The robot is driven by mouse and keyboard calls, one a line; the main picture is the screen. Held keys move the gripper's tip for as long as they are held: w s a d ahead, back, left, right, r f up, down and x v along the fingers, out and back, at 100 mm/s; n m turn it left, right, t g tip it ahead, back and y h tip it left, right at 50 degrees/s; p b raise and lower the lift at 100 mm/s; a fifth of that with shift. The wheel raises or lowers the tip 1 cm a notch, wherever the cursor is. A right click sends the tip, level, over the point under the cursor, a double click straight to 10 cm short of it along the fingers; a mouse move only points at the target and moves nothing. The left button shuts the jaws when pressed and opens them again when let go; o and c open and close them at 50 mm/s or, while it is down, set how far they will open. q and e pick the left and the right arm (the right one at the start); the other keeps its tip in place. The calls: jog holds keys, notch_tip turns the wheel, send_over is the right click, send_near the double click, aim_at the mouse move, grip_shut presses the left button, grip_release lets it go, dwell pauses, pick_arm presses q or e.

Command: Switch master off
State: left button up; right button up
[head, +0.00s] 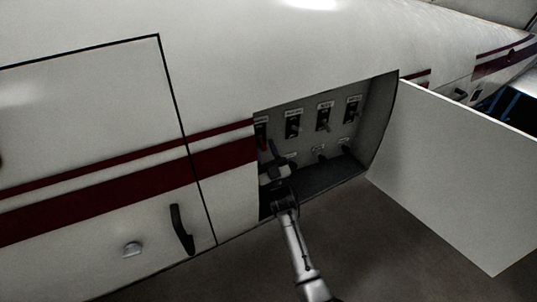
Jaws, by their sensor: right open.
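A row of switches with small labels is set in the recessed panel (345,125) in the side of the white fuselage. The leftmost switch (262,138) shows some red and is partly hidden; its label is too small to read, so I cannot tell for sure that it is the master. My right gripper (270,156) is open at the left end of the recess, close to this red switch. I cannot tell whether it touches it. My left gripper is not in view.
More switches (294,124) stand to the right in the row, with several connectors (319,151) below them. The open panel door (460,165) sticks out at the right. A dark door handle (181,229) is at the left. The floor below is clear.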

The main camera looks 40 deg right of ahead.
aim_at(264, 150)
jog(key=v, duration=0.3)
jog(key=shift+f, duration=0.25)
jog(key=s+a+p, duration=0.1)
jog(key=s+a, duration=0.1)
jog(key=s, duration=0.9)
jog(key=shift+s+a+r, duration=0.15)
jog(key=shift+s+r, duration=0.1)
jog(key=shift+s, duration=0.1)
